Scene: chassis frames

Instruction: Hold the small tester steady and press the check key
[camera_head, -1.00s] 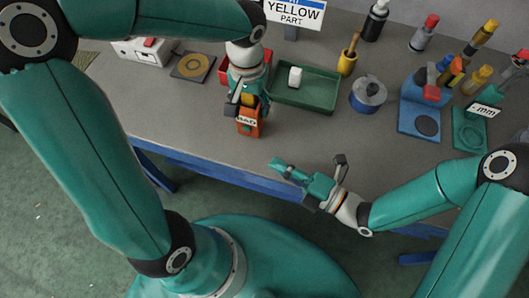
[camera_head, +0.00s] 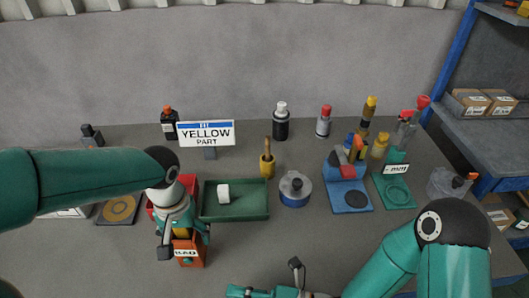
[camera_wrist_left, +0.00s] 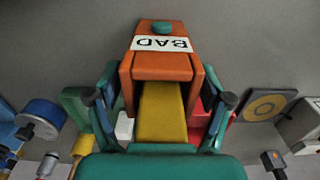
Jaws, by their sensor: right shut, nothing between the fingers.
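The small tester (camera_head: 189,254) is an orange block with a white BAD label, at the front left of the bench in the head view. In the left wrist view the tester (camera_wrist_left: 162,66) shows a round green key (camera_wrist_left: 163,28) and a yellow body below the orange part. My left gripper (camera_head: 182,236) is above it, with a finger against each side. In the left wrist view the left gripper (camera_wrist_left: 160,100) appears shut on it. My right gripper (camera_head: 245,292) is shut and empty at the bottom edge, right of the tester and partly cut off.
Behind the tester are a red bin (camera_head: 189,181) and a green tray (camera_head: 236,210) with a white piece (camera_head: 223,194). A blue round pot (camera_head: 295,190), blue stand (camera_head: 349,197) and green gauge plate (camera_head: 396,192) stand to the right. Several bottles line the back. Bench right of the tester is clear.

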